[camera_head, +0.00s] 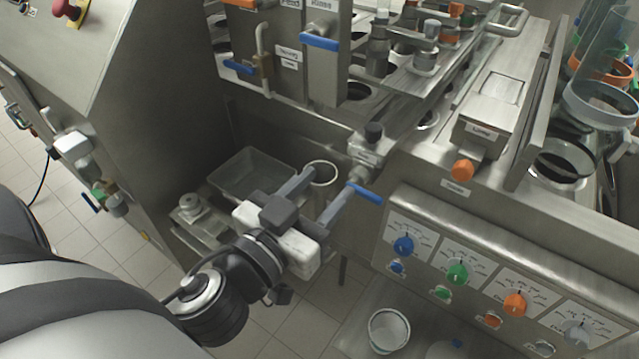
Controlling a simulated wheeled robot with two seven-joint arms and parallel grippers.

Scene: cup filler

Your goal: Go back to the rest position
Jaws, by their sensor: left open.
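My left gripper (332,178) reaches in from the lower left, with its two fingers spread apart and pointing away from me toward the filling machine. A round cup (321,166) with a pale rim shows at the fingertips, partly hidden by the nearer finger. I cannot tell whether the fingers touch it. A white cup (388,330) stands at the bottom of the view, apart from the gripper. My right gripper is out of view.
A grey metal tray (240,172) lies left of the gripper. The machine's control panel (480,262) with coloured knobs is to the right. A blue-handled valve (364,193) sits close to the right finger. Tiled floor (110,238) is open at the left.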

